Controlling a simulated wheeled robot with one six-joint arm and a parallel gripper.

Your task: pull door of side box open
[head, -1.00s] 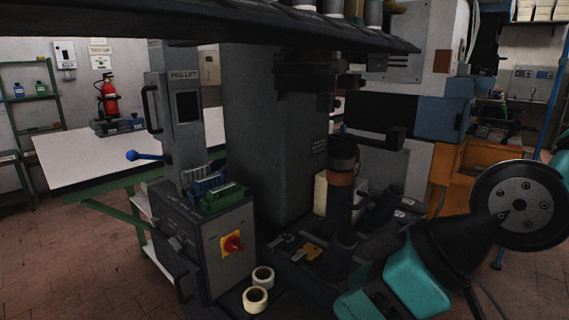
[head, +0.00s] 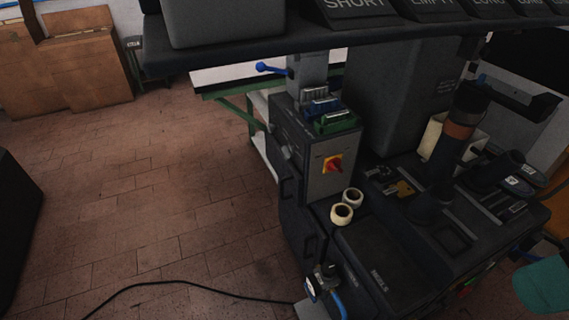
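The side box (head: 322,182) is a dark grey cabinet on the left side of the press, with a red and yellow rotary switch (head: 332,164) on its front face. Its left face (head: 284,131) is seen at a steep angle and carries dark handle-like parts. The door there looks shut, though the angle makes this hard to judge. A second dark handle (head: 311,246) shows lower on the machine's left side. My gripper is out of the picture.
Green and blue racks (head: 334,121) sit on the box, and two tape rolls (head: 341,213) lie beside it. A dark shelf (head: 300,45) crosses overhead. A black cable (head: 190,282) lies on the tiled floor (head: 170,215), otherwise mostly clear to the left.

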